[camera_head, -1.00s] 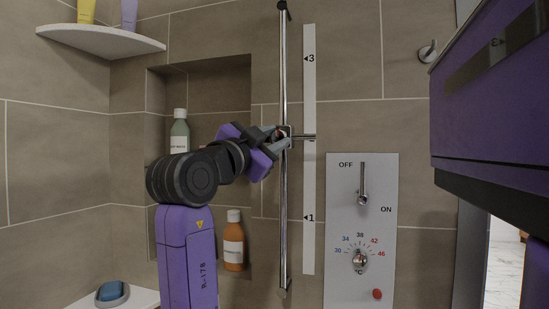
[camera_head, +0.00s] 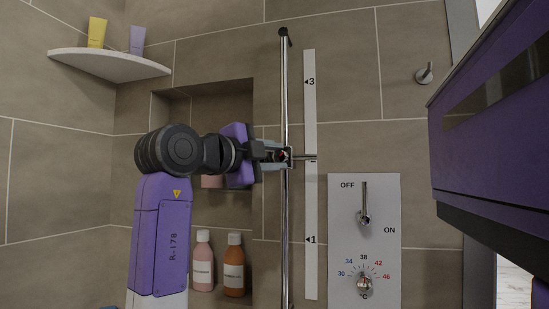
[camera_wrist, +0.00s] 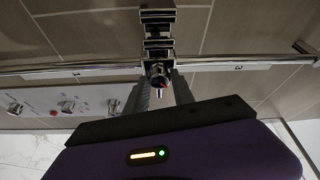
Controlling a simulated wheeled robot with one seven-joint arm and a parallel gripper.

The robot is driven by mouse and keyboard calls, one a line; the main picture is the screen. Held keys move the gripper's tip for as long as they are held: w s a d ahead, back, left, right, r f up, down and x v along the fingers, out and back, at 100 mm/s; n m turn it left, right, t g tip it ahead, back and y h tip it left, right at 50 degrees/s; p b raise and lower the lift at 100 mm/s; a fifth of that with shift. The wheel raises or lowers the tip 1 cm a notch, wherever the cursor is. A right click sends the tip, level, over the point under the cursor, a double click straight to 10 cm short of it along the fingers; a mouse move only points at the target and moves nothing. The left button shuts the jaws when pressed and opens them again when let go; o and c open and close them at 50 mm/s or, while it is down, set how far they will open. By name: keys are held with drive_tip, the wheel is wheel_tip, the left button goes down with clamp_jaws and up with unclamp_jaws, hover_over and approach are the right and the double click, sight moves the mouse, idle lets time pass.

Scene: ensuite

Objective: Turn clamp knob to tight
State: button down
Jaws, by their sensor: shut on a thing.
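The clamp on the upright chrome rail (camera_head: 285,100) sits level with a pointer (camera_head: 305,157) near the middle of the white scale strip (camera_head: 310,120). My gripper (camera_head: 281,157) reaches the clamp from the left, its fingers around the clamp knob. In the wrist view the dark, shiny knob (camera_wrist: 158,72) with a small red mark lies between the fingertips of my gripper (camera_wrist: 160,85), which is shut on it. The fingers hide most of the knob in the head view. I cannot read the knob's tight or loose setting.
A control panel (camera_head: 364,240) with a lever and a dial is at lower right of the rail. A purple cabinet (camera_head: 490,130) juts in at right. Bottles (camera_head: 234,265) stand in the wall niche behind my arm. A corner shelf (camera_head: 108,65) is at upper left.

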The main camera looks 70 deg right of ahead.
idle(0.5)
drive_tip(key=c, duration=1.1)
unclamp_jaws()
drive_tip(key=v, duration=0.7)
drive_tip(key=shift+w+a, duration=0.1)
drive_tip(key=shift+a, duration=0.25)
